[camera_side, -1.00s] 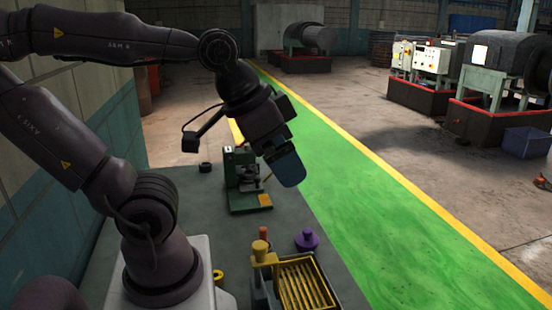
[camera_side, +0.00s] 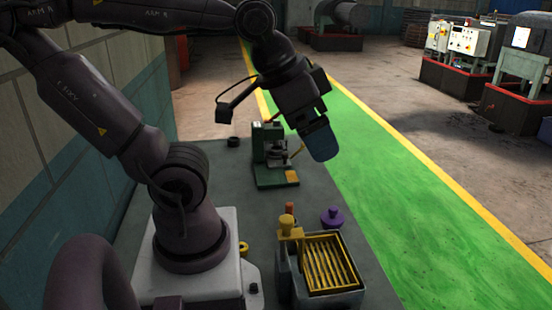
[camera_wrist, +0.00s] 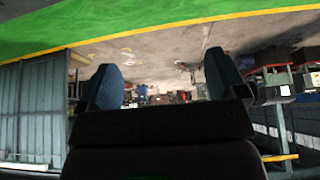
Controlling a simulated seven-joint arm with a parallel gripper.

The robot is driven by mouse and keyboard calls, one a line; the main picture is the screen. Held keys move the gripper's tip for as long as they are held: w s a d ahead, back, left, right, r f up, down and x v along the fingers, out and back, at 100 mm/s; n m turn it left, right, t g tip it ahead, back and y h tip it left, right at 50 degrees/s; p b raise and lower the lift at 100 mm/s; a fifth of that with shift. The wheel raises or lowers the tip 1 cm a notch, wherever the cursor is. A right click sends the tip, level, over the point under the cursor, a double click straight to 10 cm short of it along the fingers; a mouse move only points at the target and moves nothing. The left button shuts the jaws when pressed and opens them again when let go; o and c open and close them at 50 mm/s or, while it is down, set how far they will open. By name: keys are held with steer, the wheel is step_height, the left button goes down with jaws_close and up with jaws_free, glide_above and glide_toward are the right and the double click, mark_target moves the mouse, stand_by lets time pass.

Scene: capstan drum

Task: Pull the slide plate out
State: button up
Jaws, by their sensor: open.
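My gripper (camera_side: 321,145), with blue fingers, hangs tilted in the air just right of a green fixture (camera_side: 262,150) in the side view. In the wrist view its two fingers (camera_wrist: 163,80) stand wide apart with nothing between them. The fixture has a grey middle part, a thin yellowish lever (camera_side: 297,149) on its right and a yellow block (camera_side: 291,176) at its base corner. Nearer the camera, a grey box (camera_side: 334,298) has a yellow slatted top. I cannot tell which part is the slide plate. The wrist view shows neither fixture nor box.
A yellow-topped post (camera_side: 287,222), an orange peg (camera_side: 290,209) and a purple knobbed piece (camera_side: 332,217) stand near the box. A dark ring (camera_side: 233,142) lies at the table's far left. A wall stands left.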

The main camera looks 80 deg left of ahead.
stand_by(0.3)
steer(key=c, duration=0.3)
steer(key=a+f, duration=0.1)
steer(key=w+a+f+n+g, duration=0.1)
steer(key=a, duration=0.1)
steer(key=a+f+n+g, duration=0.1)
steer(key=shift+w+a, duration=0.2)
steer(key=shift+w, duration=0.15)
steer(key=c, duration=0.5)
steer(key=shift+o, duration=0.2)
steer(key=n+g+y, duration=0.2)
steer(key=n+y, duration=0.2)
steer(key=n, duration=0.8)
glide_toward(285, 154)
steer(key=shift+m, duration=0.3)
steer(key=x, duration=0.9)
steer(key=shift+a+f, duration=0.1)
steer(key=shift+a, duration=0.05)
steer(key=shift+c, duration=0.2)
